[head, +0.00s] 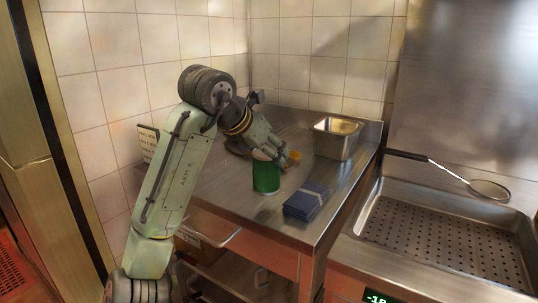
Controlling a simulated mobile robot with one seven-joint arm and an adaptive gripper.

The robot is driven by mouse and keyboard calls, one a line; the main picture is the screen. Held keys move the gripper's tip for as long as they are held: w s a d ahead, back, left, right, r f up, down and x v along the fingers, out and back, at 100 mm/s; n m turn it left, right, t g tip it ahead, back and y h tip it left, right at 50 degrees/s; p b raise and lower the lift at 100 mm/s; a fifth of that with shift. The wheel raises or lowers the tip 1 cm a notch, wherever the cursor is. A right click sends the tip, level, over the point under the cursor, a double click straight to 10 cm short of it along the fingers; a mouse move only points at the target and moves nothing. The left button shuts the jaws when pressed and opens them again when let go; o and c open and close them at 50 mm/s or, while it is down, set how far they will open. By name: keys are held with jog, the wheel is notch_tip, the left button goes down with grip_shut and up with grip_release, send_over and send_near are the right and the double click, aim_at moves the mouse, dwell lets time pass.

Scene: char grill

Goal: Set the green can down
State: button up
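The green can (266,179) is upright at the steel table (225,190), left of a dark blue folded stack. Its base looks level with the tabletop, but I cannot tell whether it touches. My gripper (275,156) comes down from the upper left, with its fingers at the can's upper end. The fingers hide the can's top. From this view I cannot tell whether they grip it or stand apart around it. A small orange-yellow patch (294,157) shows beside the fingertips; I cannot tell what it belongs to.
The dark blue stack (307,200) lies close right of the can. A steel container (336,138) stands at the table's back right. A perforated steel basin (440,235) with a long-handled strainer (489,189) is at the right. The tabletop left of the can looks clear.

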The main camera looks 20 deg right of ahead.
jog(key=shift+w+d+p, duration=0.15)
jog(key=shift+w+d, duration=0.2)
jog(key=shift+w, duration=0.25)
jog(key=shift+w+d+p, duration=0.15)
jog(key=shift+w+d, duration=0.15)
jog(key=shift+w, duration=0.25)
jog(key=f, duration=0.2)
jog(key=f+p, duration=0.1)
jog(key=shift+w+d+f, duration=0.15)
jog(key=shift+w+f, duration=0.1)
jog(key=shift+f, duration=0.15)
jog(key=shift+f, duration=0.15)
jog(key=o, duration=1.4)
jog(key=shift+o, duration=0.2)
jog(key=b+v, duration=0.2)
jog(key=v, duration=1)
